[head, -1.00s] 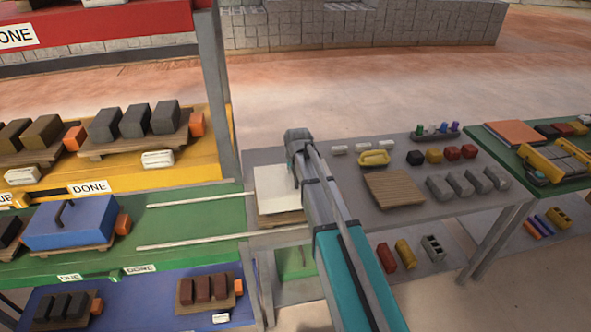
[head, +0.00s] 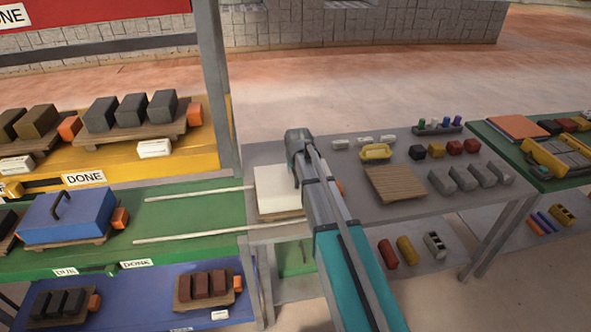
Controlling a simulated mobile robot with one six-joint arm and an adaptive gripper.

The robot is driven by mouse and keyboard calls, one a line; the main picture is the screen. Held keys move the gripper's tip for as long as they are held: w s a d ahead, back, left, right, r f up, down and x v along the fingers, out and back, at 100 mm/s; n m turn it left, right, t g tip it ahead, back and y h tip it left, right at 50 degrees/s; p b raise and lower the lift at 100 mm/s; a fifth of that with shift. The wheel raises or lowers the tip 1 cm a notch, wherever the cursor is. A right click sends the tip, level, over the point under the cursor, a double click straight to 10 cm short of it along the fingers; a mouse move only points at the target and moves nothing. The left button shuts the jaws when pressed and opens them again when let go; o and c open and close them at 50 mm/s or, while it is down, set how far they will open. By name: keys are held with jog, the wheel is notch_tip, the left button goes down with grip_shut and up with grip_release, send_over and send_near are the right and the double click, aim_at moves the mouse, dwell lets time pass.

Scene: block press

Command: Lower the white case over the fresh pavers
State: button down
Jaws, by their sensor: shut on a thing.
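The white case (head: 275,182) is a pale box at the left end of the grey table. It sits over a wooden pallet (head: 278,216), whose front edge shows just below it. Any pavers there are hidden by the case, so I cannot tell whether its rim touches the pallet. My gripper (head: 297,172) is at the case's right side, mostly hidden behind my wrist and arm. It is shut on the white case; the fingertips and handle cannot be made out.
Two pale rails (head: 195,193) run from the green shelf toward the case. A blue case (head: 68,217) sits on that shelf. Right of my arm are an empty pallet (head: 396,184), a yellow handled tool (head: 375,152) and several grey blocks (head: 468,177). A grey post (head: 213,85) stands at left.

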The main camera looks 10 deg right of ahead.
jog(key=shift+f+b, duration=0.35)
jog(key=shift+b, duration=0.05)
dwell(0.8)
jog(key=c, duration=0.5)
grip_release()
jog(key=shift+c, duration=0.2)
jog(key=s+f+g, duration=0.1)
jog(key=s+g, duration=0.3)
jog(key=s, duration=2.5)
jog(key=shift+d+f, duration=0.2)
jog(key=shift+d, duration=0.1)
